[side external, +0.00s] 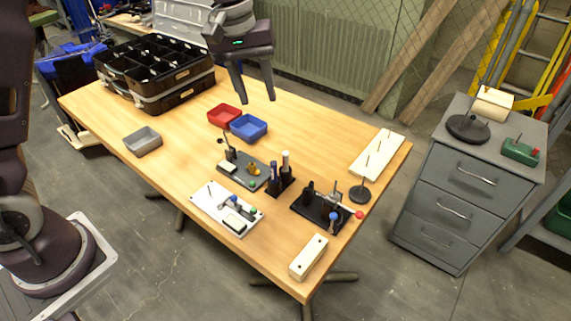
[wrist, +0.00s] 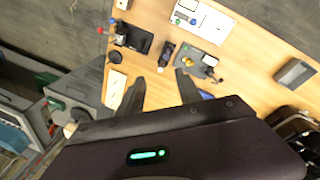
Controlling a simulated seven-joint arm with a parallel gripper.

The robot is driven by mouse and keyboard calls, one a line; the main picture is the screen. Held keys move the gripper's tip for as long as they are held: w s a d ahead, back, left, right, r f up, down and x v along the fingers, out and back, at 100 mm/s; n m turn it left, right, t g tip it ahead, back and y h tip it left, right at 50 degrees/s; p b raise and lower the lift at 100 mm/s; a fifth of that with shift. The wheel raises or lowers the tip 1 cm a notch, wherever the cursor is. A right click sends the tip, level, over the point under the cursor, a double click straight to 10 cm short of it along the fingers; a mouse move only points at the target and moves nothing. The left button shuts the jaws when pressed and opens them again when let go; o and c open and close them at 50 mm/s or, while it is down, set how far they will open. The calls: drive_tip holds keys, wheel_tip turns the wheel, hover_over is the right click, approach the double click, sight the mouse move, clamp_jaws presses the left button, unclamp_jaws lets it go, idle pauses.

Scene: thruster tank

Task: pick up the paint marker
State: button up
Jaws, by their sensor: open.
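Two upright marker-like cylinders stand in a small black holder (side external: 281,187) near the middle of the table. One is a dark bluish-purple marker (side external: 273,175); the other is a dark marker with a pale top (side external: 286,161). I cannot tell for sure which is the paint marker. The holder group shows small and dark in the wrist view (wrist: 165,53), just beyond my fingertips. My gripper (side external: 256,101) is open and empty, high above the back of the table, with its fingers pointing down. Its two fingers also show apart in the wrist view (wrist: 160,74).
Near the holder are a grey board (side external: 238,178) with small parts, a white board (side external: 212,203) and a black fixture (side external: 316,213) with upright parts. Red (side external: 224,113) and blue trays (side external: 249,131) lie behind. A white pegged block (side external: 374,164) stands right. The table's left front is mostly clear.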

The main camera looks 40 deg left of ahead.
drive_tip(key=n+g, duration=0.1)
drive_tip(key=n, duration=0.1)
approach(285, 153)
drive_tip(key=shift+g+y, duration=0.4)
drive_tip(key=shift+y, duration=0.2)
drive_tip(key=f, duration=0.7)
drive_tip(key=w+d+f, duration=0.1)
drive_tip(key=f, duration=0.3)
drive_tip(key=shift+f, duration=0.15)
clamp_jaws()
